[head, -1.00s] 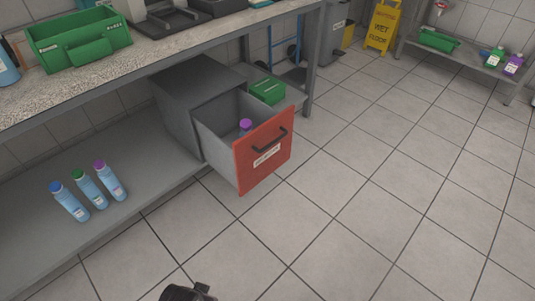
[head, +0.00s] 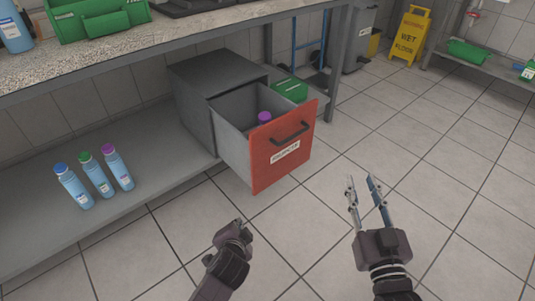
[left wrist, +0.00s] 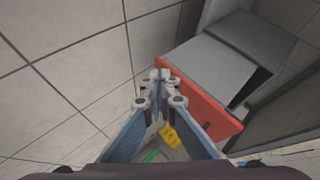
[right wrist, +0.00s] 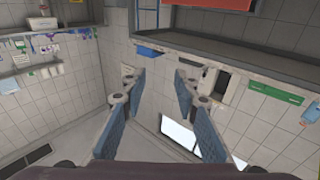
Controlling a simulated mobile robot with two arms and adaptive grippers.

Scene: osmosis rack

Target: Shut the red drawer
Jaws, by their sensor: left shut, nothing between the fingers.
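The red drawer (head: 284,150) is pulled well out of its grey cabinet (head: 195,105) on the lower shelf. Its red front has a dark handle (head: 290,133) and a white label. A bottle with a purple cap (head: 265,118) stands inside. My left gripper (head: 238,224) is shut and empty, in front of and below the drawer front, apart from it in the head view. The drawer's red front also shows in the left wrist view (left wrist: 205,105), beside the fingers. My right gripper (head: 362,183) is open and empty, to the right of the drawer front.
Three blue bottles (head: 97,175) stand on the lower shelf (head: 150,190) left of the cabinet. A green box (head: 291,90) sits behind the drawer. A yellow wet-floor sign (head: 410,36) stands farther back. The tiled floor in front is clear.

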